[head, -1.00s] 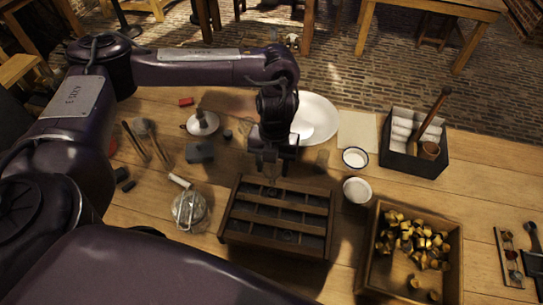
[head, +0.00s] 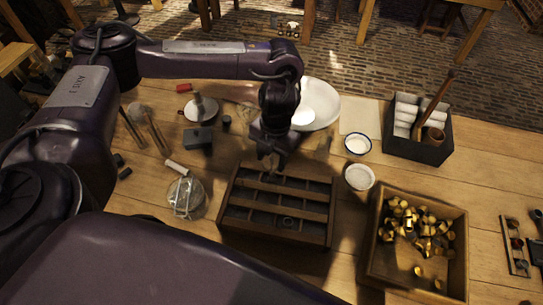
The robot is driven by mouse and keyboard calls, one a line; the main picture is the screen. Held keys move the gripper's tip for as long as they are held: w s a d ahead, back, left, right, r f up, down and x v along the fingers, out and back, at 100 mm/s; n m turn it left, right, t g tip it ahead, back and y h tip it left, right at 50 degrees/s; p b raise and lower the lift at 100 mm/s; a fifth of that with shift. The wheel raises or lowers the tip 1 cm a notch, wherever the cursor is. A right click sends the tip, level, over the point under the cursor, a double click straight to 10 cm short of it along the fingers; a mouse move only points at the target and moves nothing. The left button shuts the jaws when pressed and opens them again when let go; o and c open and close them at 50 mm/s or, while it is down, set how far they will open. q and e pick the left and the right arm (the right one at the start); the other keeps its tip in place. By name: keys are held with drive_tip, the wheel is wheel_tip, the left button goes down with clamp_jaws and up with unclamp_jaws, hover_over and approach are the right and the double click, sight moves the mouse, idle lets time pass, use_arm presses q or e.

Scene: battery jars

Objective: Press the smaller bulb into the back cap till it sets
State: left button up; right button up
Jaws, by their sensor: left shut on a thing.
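A wooden rack (head: 232,207) with dark compartments stands on the table in the middle of the head view. My left gripper (head: 270,164) points down at the rack's back edge, tilted, with its fingertips over the back row. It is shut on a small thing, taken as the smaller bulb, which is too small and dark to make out. The back cap is not clear, being hidden behind or under the gripper. A small round ring (head: 288,222) lies in a front compartment of the rack. My right gripper is not in view.
A wooden box (head: 375,270) of brass pieces stands right of the rack. A glass jar (head: 185,197) stands to the left. Two small bowls (head: 358,144) (head: 359,177), a white dish (head: 325,105) and a dark caddy (head: 418,150) stand behind and right.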

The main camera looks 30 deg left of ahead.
use_arm(q)
drive_tip(key=shift+w+f, duration=0.1)
drive_tip(key=shift+f, duration=0.45)
idle(0.9)
drive_tip(key=shift+f, duration=1.15)
idle(5.4)
